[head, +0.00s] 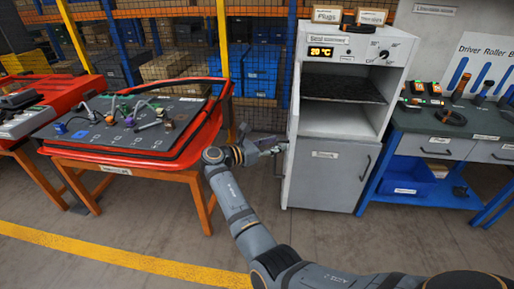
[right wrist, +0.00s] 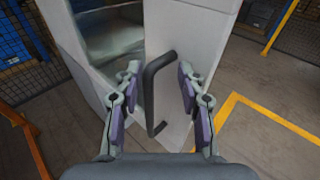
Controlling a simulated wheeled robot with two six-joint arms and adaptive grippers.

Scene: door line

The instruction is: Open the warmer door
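The warmer (head: 350,120) is a pale cabinet with a "20 °C" display, right of centre in the head view. Its upper chamber (head: 343,88) is uncovered, with a dark shelf inside. Its door (head: 293,105) appears to stand swung out at the left side, seen nearly edge-on. My right gripper (head: 279,149) is beside the lower part of that door. In the right wrist view the dark bar handle (right wrist: 151,95) runs between the fingers of my right gripper (right wrist: 158,88), which are open with gaps on both sides. My left gripper is not in view.
A table with a red-rimmed tray (head: 140,158) of parts stands left of the warmer. A workbench (head: 440,125) with tools and a blue bin (head: 408,180) stands right. The lower cabinet has its own handle (head: 364,168). The floor in front is free, with a yellow line (head: 120,256).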

